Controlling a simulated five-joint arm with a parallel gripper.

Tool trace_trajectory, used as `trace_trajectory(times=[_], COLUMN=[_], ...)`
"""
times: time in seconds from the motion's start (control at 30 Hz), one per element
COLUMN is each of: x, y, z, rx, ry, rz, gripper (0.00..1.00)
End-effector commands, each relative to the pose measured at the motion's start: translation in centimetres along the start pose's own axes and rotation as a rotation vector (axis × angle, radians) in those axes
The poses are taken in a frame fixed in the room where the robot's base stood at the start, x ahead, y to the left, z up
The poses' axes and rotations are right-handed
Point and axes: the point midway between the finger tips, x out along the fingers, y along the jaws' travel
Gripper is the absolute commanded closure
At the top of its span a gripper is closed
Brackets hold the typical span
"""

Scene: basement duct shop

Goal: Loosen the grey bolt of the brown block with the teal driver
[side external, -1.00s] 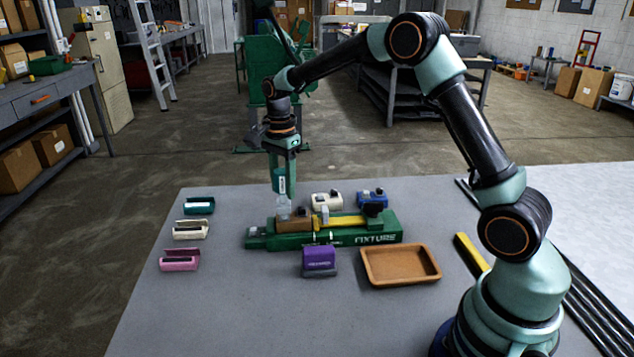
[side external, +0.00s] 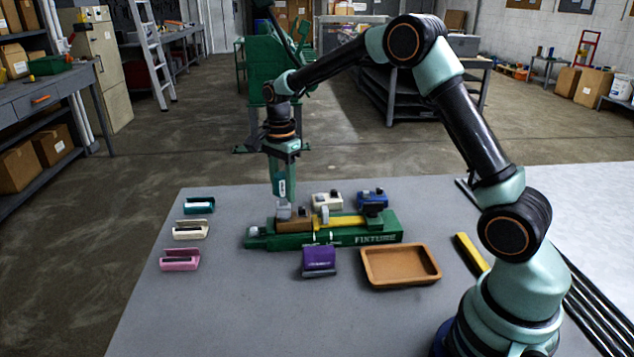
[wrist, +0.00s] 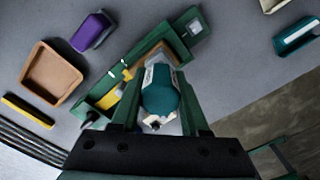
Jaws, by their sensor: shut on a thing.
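The teal driver (side external: 282,186) is upright in my gripper (side external: 283,168), which is shut on it. It also shows between the fingers in the wrist view (wrist: 161,92), with a white label on its side. Below it, the brown block (side external: 294,225) sits at the left part of the green fixture (side external: 370,238); the block also shows in the wrist view (wrist: 151,55). The driver's lower end is over the block's left part, at a grey piece. I cannot tell the bolt from the driver's tip there, nor whether they are engaged.
A yellow bar (side external: 340,222) lies along the fixture. A purple holder (side external: 319,261) and an orange-brown tray (side external: 401,266) stand in front. White (side external: 326,200) and blue (side external: 372,198) blocks stand behind. Teal (side external: 199,205), cream (side external: 191,230) and pink (side external: 180,260) holders line the left.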

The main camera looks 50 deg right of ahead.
Motion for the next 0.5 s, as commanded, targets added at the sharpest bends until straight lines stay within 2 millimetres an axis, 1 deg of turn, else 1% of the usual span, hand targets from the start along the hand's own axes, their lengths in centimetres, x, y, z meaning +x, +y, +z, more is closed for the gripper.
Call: trace_trajectory(times=[0.5], x=[0.71], y=[0.02], z=[0.0], rx=[0.0], ry=[0.0], rz=[0.001], gripper=[1.0])
